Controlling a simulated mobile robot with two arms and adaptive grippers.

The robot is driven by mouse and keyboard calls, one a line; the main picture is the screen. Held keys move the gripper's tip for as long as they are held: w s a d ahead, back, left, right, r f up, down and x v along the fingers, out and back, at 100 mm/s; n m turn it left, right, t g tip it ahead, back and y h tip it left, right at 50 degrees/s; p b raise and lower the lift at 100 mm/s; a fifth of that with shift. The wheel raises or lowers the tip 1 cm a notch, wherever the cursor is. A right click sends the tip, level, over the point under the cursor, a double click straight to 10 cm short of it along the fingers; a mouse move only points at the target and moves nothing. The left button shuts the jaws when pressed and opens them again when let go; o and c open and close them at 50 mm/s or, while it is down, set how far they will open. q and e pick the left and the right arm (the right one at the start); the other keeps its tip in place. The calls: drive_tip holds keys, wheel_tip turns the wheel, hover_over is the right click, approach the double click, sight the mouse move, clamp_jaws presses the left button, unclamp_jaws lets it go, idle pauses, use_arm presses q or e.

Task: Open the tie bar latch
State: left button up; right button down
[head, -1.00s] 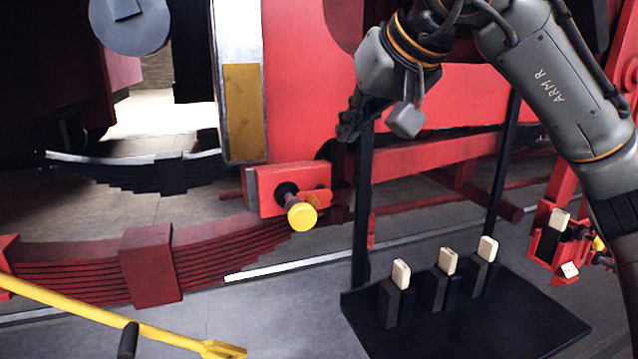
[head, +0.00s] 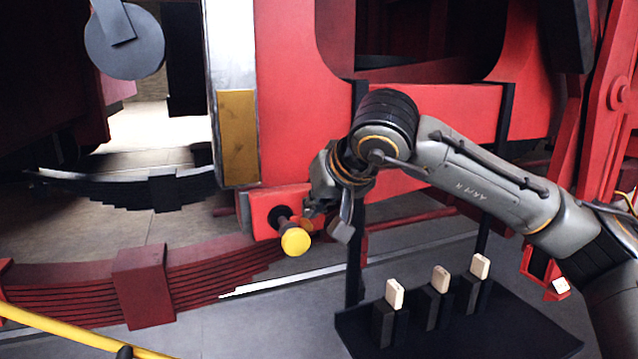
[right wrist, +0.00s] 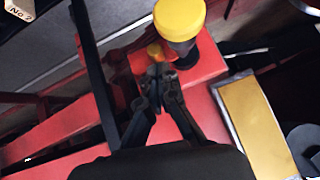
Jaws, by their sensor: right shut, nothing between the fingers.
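A yellow-capped knob (head: 295,241) on a dark stem sticks out of a red block (head: 262,212) on the red frame. I take this to be the tie bar latch. In the right wrist view the yellow cap (right wrist: 180,18) is at the top, with a small orange part (right wrist: 155,50) beside it. My right gripper (head: 312,207) is just to the right of the knob stem. In the right wrist view its fingertips (right wrist: 160,76) are together and empty, close to the orange part. Whether they touch it, I cannot tell. My left gripper is not in view.
A black stand (head: 540,335) with upright dark holders and pale tags stands below right. A dark post (head: 355,270) rises behind my right gripper. A red leaf spring (head: 210,270) lies left of the knob. A yellow bar (head: 60,328) crosses the lower left corner.

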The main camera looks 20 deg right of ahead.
drive_tip(key=shift+f, duration=0.3)
drive_tip(key=shift+a+f+n+h, duration=0.3)
drive_tip(key=shift+a+n+h, duration=0.4)
drive_tip(key=shift+h, duration=0.5)
drive_tip(key=shift+d, duration=0.25)
